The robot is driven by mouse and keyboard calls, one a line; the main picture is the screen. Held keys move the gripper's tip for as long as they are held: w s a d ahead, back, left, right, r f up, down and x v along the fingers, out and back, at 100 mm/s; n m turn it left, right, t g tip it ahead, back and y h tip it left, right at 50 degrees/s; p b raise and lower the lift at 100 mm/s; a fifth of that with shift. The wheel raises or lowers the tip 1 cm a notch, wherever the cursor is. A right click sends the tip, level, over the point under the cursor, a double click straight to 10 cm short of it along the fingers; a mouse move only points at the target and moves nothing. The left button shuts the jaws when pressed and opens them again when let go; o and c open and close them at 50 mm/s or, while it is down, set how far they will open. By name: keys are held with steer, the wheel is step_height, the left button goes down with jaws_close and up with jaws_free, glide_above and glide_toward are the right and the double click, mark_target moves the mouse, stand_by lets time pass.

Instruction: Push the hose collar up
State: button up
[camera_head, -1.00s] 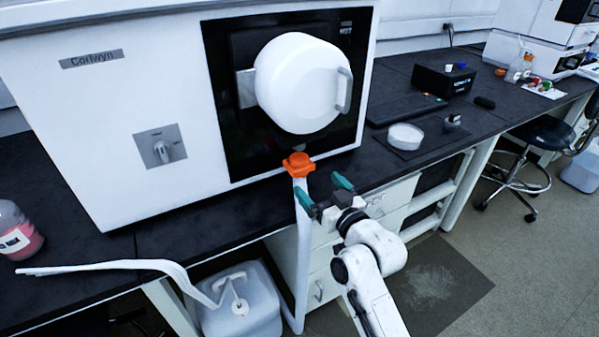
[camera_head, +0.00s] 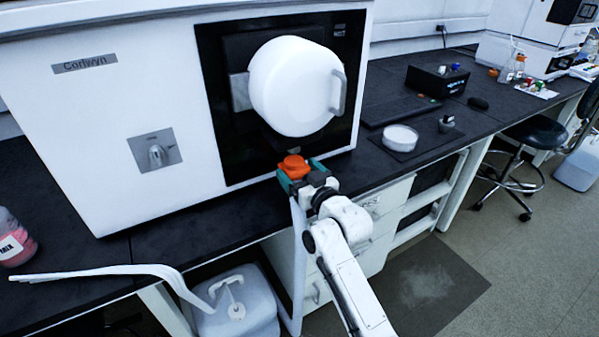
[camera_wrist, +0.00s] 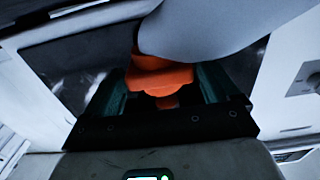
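The orange hose collar (camera_head: 293,167) sits at the top of the white hose (camera_head: 298,225), just below the big white round door of the instrument. My gripper (camera_head: 302,174), with green fingers, is at the collar, one finger on each side of it. In the wrist view the collar (camera_wrist: 158,78) lies between the two fingers (camera_wrist: 160,90), which are spread about as wide as it. The fingers look open; whether they touch its sides is not clear. The hose's upper end is partly hidden by my gripper.
The white round door (camera_head: 297,87) juts out just above the collar. The black bench edge (camera_head: 225,233) runs behind my gripper. A white jug (camera_head: 238,308) stands below, and a bent white tube (camera_head: 110,270) crosses at left. A white dish (camera_head: 400,138) is on the bench.

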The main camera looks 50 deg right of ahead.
mark_target(297, 154)
steer(key=c, duration=1.2)
steer(key=shift+r+p, duration=1.7)
steer(key=shift+r, duration=0.85)
steer(key=o, duration=1.4)
steer(key=shift+f, duration=0.1)
steer(key=v, duration=1.1)
steer(key=shift+w+a, duration=0.1)
